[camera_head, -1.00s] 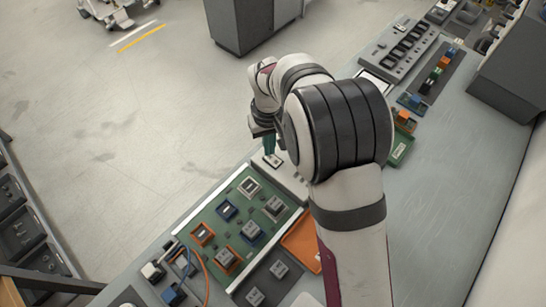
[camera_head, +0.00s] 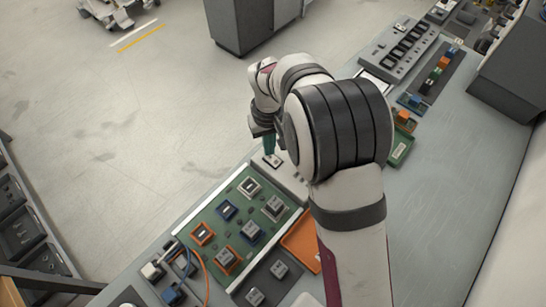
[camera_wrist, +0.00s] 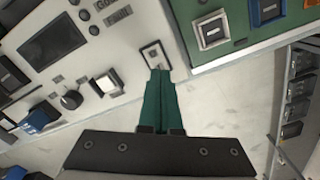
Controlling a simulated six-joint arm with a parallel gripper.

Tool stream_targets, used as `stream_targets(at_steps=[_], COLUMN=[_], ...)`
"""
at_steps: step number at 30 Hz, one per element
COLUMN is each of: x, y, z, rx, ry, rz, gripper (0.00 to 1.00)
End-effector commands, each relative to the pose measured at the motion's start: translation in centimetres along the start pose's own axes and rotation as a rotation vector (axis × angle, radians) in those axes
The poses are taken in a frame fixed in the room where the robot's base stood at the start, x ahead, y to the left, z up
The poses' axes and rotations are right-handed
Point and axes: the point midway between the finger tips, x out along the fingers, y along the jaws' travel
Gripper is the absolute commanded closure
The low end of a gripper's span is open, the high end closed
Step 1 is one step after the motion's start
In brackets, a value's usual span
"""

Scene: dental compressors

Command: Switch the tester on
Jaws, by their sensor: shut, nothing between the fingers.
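The tester (camera_wrist: 25,95) is a pale panel on the left of the wrist view, with a dark screen (camera_wrist: 52,43), round buttons, a black knob (camera_wrist: 70,99) and a square button (camera_wrist: 104,82). A small framed switch (camera_wrist: 153,56) sits near its edge. It also shows in the head view (camera_head: 272,161). My gripper (camera_wrist: 160,74) has green fingers, shut and empty, with the tips at the near edge of the switch. I cannot tell whether they touch it. The fingers also show in the head view (camera_head: 269,146). My arm hides most of the tester there.
A green board (camera_head: 212,222) with several square modules lies beside the tester. An orange tray (camera_head: 302,241) is close to my arm. A grey unit with a row of dark switches (camera_head: 400,48) stands farther back. The bench top (camera_head: 440,180) on the right is mostly clear.

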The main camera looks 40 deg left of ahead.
Motion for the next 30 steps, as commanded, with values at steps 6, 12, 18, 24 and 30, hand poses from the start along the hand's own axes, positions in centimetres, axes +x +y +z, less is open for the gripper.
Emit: stream_targets(at_steps=[6,12,18,24,30], x=[0.0,0.1,0.4,0.7,1.0], y=[0.0,0.0,0.0,0.0,0.0], z=[0.0,0.0,0.0,0.0,0.0], rx=[0.0,0.0,0.0,-0.001,0.0], ry=[0.0,0.0,0.0,0.0,0.0], rz=[0.0,0.0,0.0,0.0,0.0], gripper=[1.0,1.0,1.0,1.0,1.0])
